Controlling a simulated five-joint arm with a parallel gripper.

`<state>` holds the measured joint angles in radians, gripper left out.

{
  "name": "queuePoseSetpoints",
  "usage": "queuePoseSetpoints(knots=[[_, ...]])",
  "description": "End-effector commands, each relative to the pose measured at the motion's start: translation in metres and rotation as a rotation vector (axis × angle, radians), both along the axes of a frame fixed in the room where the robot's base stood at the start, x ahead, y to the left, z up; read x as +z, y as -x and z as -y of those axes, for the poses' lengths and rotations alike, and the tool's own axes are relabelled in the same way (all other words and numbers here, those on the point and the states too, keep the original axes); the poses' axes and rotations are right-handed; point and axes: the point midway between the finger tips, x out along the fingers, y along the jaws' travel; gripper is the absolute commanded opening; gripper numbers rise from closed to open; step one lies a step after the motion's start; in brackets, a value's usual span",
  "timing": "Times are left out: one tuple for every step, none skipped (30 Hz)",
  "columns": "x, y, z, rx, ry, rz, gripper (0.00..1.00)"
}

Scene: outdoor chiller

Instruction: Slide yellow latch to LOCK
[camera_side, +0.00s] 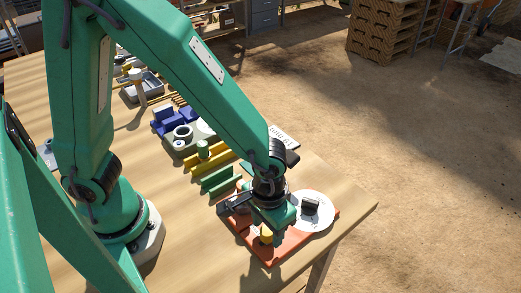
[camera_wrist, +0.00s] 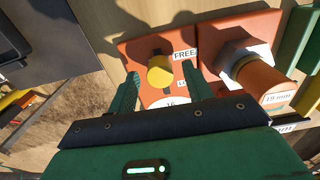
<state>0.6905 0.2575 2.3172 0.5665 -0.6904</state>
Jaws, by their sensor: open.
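The yellow latch (camera_wrist: 160,72) is a round knob over a dark slot in an orange-red panel (camera_wrist: 130,47). A white label reading FREE (camera_wrist: 185,53) lies to its upper right. A second label (camera_wrist: 183,84), starting with L, is partly hidden by a finger. The knob appears between the two labels; its exact slot position is unclear. My gripper (camera_wrist: 160,76) is open, with one green finger on each side of the knob and visible gaps. In the side view my gripper (camera_side: 277,215) is low over the panel, with the yellow latch (camera_side: 266,236) just below it.
A orange cylinder (camera_wrist: 265,82) with a grey hex collar and a 19 mm label stands close right of my gripper. A white round plate (camera_side: 325,213) sits beside the panel. Green and yellow rails (camera_side: 217,180) and blue parts (camera_side: 175,122) lie farther along the table.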

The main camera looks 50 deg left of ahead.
Motion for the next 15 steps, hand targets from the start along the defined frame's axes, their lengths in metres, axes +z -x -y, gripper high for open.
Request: queuePoseSetpoints(knots=[[-0.0001, 0.0001, -0.0001, 0.000, 0.000, 0.000, 0.50], [-0.0001, 0.0001, 0.0000, 0.000, 0.000, 0.000, 0.50], [0.0000, 0.0001, 0.0000, 0.000, 0.000, 0.000, 0.50], [0.0000, 0.0000, 0.0000, 0.000, 0.000, 0.000, 0.50], [0.0000, 0.0001, 0.0000, 0.000, 0.000, 0.000, 0.50], [0.0000, 0.0001, 0.0000, 0.000, 0.000, 0.000, 0.42], [0.0001, 0.0001, 0.0000, 0.000, 0.000, 0.000, 0.36], [0.0001, 0.0001, 0.0000, 0.000, 0.000, 0.000, 0.31], [0.0001, 0.0001, 0.0000, 0.000, 0.000, 0.000, 0.23], [0.0001, 0.0000, -0.0001, 0.000, 0.000, 0.000, 0.17], [0.0002, 0.0000, 0.0000, 0.000, 0.000, 0.000, 0.11], [0.0002, 0.0000, -0.0001, 0.000, 0.000, 0.000, 0.03], [0.0002, 0.0000, 0.0000, 0.000, 0.000, 0.000, 0.00], [0.0002, 0.0000, 0.0000, 0.000, 0.000, 0.000, 0.00], [0.0002, 0.0000, -0.0001, 0.000, 0.000, 0.000, 0.00]])
